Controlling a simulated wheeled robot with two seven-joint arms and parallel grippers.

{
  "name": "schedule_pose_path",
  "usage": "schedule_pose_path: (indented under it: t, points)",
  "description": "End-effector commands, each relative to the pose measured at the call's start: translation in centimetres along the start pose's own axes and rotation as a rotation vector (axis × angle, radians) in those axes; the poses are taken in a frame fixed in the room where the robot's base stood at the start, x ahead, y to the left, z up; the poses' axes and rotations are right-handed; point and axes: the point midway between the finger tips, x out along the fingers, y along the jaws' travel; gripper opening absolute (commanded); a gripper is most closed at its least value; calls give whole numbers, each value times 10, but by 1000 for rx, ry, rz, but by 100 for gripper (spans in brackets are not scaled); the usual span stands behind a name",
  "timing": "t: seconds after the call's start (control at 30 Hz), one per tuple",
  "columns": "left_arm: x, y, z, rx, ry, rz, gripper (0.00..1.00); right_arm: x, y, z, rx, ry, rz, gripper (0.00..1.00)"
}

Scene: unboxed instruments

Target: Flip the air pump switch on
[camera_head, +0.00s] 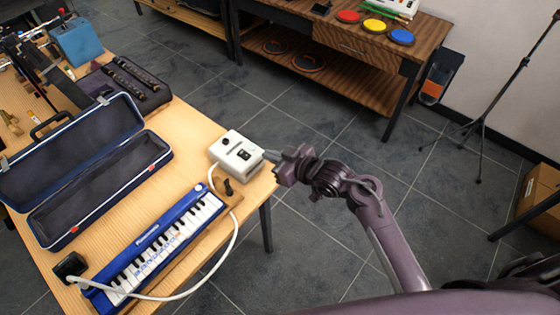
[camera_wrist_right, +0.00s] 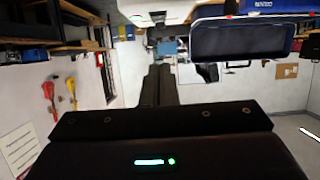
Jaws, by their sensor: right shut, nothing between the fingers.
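The air pump (camera_head: 228,148) is a white box near the table's right edge in the head view. A black switch (camera_head: 244,155) sits on its face; I cannot tell its position. My right gripper (camera_head: 271,155) comes in from the right, shut and empty, its fingertips close beside the pump's right side. I cannot tell whether they touch it. In the right wrist view the shut dark fingers (camera_wrist_right: 158,88) point toward a white body at the top edge, apparently the pump (camera_wrist_right: 150,6). My left gripper is not in view.
A blue keyboard (camera_head: 147,250) with a white hose lies in front of the pump. An open blue case (camera_head: 60,222) lies to the left. A wooden side table (camera_head: 345,62) stands behind, a tripod (camera_head: 483,120) at right. Open floor surrounds my right arm.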

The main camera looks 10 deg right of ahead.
Motion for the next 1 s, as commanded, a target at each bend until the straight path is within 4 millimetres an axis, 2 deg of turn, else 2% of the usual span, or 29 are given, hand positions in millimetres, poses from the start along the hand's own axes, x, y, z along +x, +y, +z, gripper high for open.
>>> schedule_pose_path:
  t: [0.1, 0.23, 0.83, 0.93, 1.0]
  points:
    - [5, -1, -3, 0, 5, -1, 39, -16, -1, 6, -2, -1, -1, 0]
    - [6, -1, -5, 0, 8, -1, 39, -26, 0, 7, 0, 0, -1, 0]
    - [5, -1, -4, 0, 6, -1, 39, -27, 0, 8, 2, -1, -1, 0]
    - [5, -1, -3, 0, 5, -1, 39, -24, 1, 25, 26, -25, 7, 0]
    - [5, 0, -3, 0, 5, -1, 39, -18, 2, 53, 65, -64, 22, 0]
